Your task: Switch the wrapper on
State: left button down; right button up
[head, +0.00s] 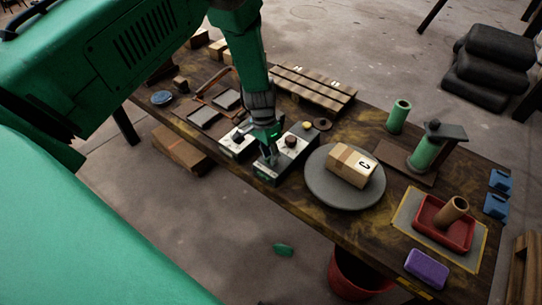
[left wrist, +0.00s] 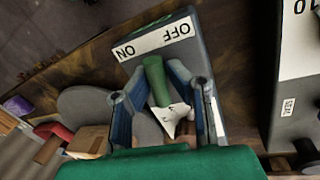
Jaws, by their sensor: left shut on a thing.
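The wrapper's round grey turntable (head: 318,189) carries a taped carton (head: 349,165) on the table. Left of it stands a dark switch box (head: 283,162). In the left wrist view the box has a white label (left wrist: 154,40) reading ON and OFF. My left gripper (head: 268,153) reaches down onto this box. In the left wrist view my left gripper (left wrist: 156,74) is shut on a green lever (left wrist: 155,80), between its blue-grey fingers. The lever's base is partly hidden, and I cannot tell which setting it is at. My right gripper is out of view.
A box marked SEAL (left wrist: 289,106) stands close by on the right in the wrist view. Slatted boards (head: 310,86) lie behind.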

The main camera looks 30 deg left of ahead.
pick_arm(q)
jog(key=n, duration=0.3)
jog(key=n+t, duration=0.1)
jog(key=n, duration=0.2)
jog(key=shift+s+d, duration=0.1)
jog(key=shift+d, duration=0.1)
jog(key=n+t+p, duration=0.1)
jog(key=n, duration=0.4)
jog(key=shift+d, duration=0.1)
jog(key=shift+n, duration=0.3)
jog(key=c, duration=1.5)
grip_release()
jog(key=shift+w+d+y, duration=0.1)
jog(key=shift+w+y, duration=0.1)
jog(key=shift+y, duration=0.1)
jog(key=shift+s+r, duration=0.1)
jog(key=shift+r, duration=0.3)
notch_tip(320, 180, up, 11)
jog(key=s+a, duration=0.1)
jog(key=shift+s+a, duration=0.15)
jog(key=shift+a, duration=0.25)
